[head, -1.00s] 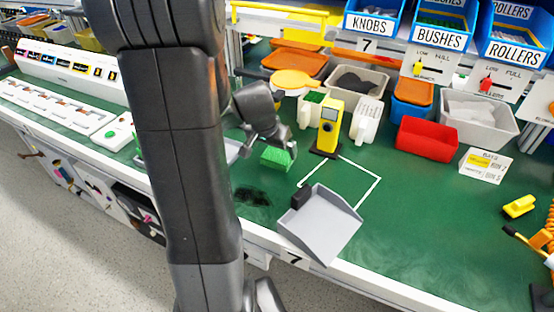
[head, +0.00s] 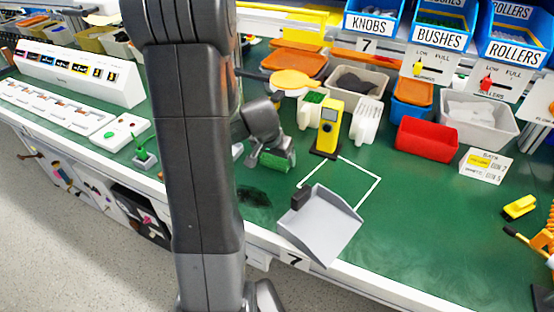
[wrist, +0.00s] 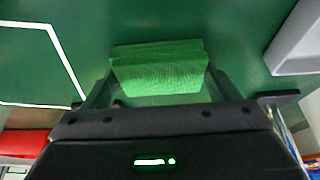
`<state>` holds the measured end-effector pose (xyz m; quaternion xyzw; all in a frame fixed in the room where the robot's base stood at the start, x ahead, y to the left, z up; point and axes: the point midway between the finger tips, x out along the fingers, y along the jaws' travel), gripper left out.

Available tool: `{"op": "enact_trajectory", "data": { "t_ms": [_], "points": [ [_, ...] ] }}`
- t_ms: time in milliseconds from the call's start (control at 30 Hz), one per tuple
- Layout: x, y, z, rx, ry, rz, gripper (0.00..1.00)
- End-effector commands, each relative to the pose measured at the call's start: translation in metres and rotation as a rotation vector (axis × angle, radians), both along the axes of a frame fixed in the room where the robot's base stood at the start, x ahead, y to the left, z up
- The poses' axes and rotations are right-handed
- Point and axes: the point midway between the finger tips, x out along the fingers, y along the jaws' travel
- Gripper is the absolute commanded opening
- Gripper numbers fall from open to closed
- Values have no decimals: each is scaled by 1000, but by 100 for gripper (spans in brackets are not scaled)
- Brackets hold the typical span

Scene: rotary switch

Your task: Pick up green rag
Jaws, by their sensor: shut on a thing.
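The green rag (head: 281,161) is a small folded cloth above or on the green bench, left of the yellow device in the head view. My gripper (head: 272,156) is around it, with its dark fingers closed on the cloth. In the wrist view the rag (wrist: 160,72) spans the space between the two fingers, its folded edge sticking out past them. I cannot tell whether the rag touches the bench.
A grey dustpan (head: 322,228) lies at the bench's front edge. A yellow device (head: 328,127) stands close right of my gripper, by a white outlined area (head: 372,190). A red bin (head: 426,139) and other bins line the back.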

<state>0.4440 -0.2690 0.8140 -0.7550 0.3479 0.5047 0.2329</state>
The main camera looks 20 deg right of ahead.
Motion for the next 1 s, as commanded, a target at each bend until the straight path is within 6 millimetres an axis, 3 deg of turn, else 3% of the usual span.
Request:
{"op": "enact_trajectory", "data": {
  "t_ms": [267, 533, 1000],
  "points": [
    [0, 0, 5, -1, -2, 0, 59],
    [1, 0, 38, -3, -6, 0, 59],
    [-68, 82, 34, -2, -3, 6, 59]
  ]
}}
